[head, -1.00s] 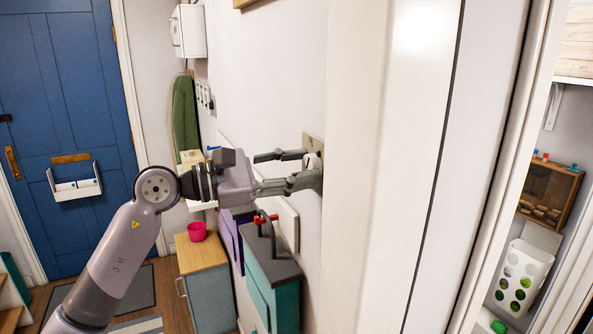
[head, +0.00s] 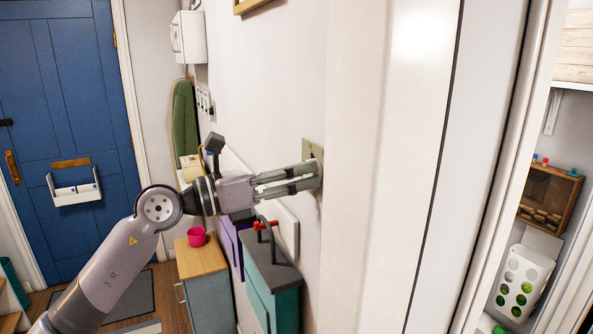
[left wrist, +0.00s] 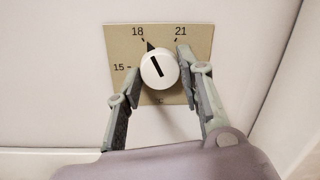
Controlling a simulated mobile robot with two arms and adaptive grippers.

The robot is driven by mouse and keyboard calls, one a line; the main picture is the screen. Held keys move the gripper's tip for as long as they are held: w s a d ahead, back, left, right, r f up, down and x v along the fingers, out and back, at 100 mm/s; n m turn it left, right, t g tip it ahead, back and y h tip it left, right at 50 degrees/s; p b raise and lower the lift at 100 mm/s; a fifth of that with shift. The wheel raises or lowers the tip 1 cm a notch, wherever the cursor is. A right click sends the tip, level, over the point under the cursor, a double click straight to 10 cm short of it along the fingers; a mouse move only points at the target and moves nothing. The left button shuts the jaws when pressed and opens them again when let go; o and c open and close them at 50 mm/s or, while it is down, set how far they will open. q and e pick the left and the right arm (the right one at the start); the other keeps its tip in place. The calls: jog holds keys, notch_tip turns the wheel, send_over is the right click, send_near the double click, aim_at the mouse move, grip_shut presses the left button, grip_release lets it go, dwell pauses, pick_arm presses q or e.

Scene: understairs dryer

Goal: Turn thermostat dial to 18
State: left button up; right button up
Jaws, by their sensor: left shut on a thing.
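The thermostat is a beige square plate (left wrist: 120,48) on the white wall, with marks 15, 18 and 21. Its round white dial (left wrist: 165,66) has a dark pointer line that tilts up and left, towards the dark wedge just right of the 18 mark. In the head view the plate (head: 312,150) shows edge-on beside the white wall edge. My left gripper (head: 316,175) is at the dial, its fingers shut on it from both sides. In the left wrist view its fingertips (left wrist: 190,62) flank the dial. My right gripper is out of view.
A teal cabinet with a dark top (head: 270,272) and a red-handled item (head: 265,226) stand below my left gripper. A wooden-topped cabinet (head: 200,258) holds a pink cup (head: 196,237). A white wall edge (head: 390,170) stands close on the right.

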pick_arm(q)
jog(key=shift+n, duration=0.6)
jog(key=o, duration=1.2)
jog(key=shift+c, duration=0.2)
jog(key=v, duration=1.2)
jog(key=shift+f, duration=0.1)
